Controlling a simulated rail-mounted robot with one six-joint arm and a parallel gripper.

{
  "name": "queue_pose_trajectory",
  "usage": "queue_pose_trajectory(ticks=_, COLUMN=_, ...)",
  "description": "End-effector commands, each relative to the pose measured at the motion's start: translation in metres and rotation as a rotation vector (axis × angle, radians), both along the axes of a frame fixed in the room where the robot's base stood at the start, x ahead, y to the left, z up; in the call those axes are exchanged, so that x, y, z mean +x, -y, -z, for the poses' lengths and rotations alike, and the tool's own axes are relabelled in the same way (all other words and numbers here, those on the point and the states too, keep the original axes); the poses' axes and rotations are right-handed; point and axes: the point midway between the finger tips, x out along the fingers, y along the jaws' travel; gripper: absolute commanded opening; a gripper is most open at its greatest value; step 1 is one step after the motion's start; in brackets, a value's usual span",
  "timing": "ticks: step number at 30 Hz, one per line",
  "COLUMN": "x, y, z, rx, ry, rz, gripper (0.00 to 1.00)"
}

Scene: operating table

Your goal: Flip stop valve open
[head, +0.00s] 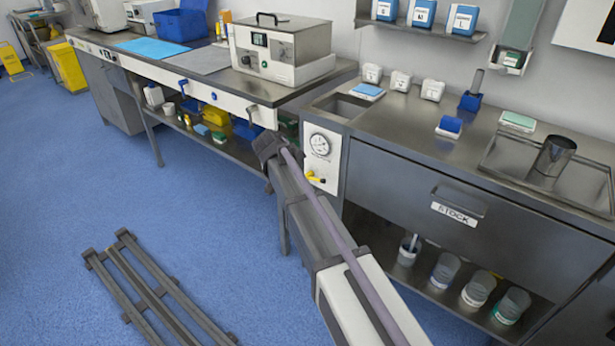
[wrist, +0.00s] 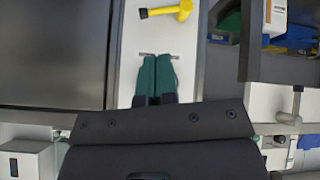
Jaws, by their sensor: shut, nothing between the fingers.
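The stop valve has a yellow lever (head: 316,178) on a white panel (head: 312,150) at the left end of the steel counter, below a round gauge (head: 320,144). In the wrist view the lever (wrist: 168,11) lies roughly crosswise at the top, its dark tip to the left. My gripper (wrist: 157,60) shows there as two green fingers side by side, shut and empty. The fingertips are over the white panel, apart from the lever in the picture. I cannot tell whether they touch the panel. In the head view my arm's dark end hides the fingers.
A steel drawer front (head: 460,215) is right of the panel, with several jars on the shelf below. A workbench (head: 215,90) with a boxy device (head: 280,48) stands to the left. Blue floor (head: 90,200) is open at the left, apart from a grey rail (head: 155,285).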

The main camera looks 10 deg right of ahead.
Motion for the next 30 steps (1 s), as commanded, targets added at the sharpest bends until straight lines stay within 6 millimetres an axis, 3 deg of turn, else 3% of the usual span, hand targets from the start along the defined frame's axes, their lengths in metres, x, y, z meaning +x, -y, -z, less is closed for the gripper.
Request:
queue_pose_trajectory(ticks=14, x=0.040, y=0.046, z=0.085, rx=0.001, ry=-0.003, rz=0.001, gripper=0.00)
queue_pose_trajectory(ticks=21, x=0.052, y=0.071, z=0.095, rx=0.000, ry=-0.002, rz=0.001, gripper=0.00)
queue_pose_trajectory(ticks=30, x=0.054, y=0.074, z=0.095, rx=0.001, ry=-0.003, rz=0.000, gripper=0.00)
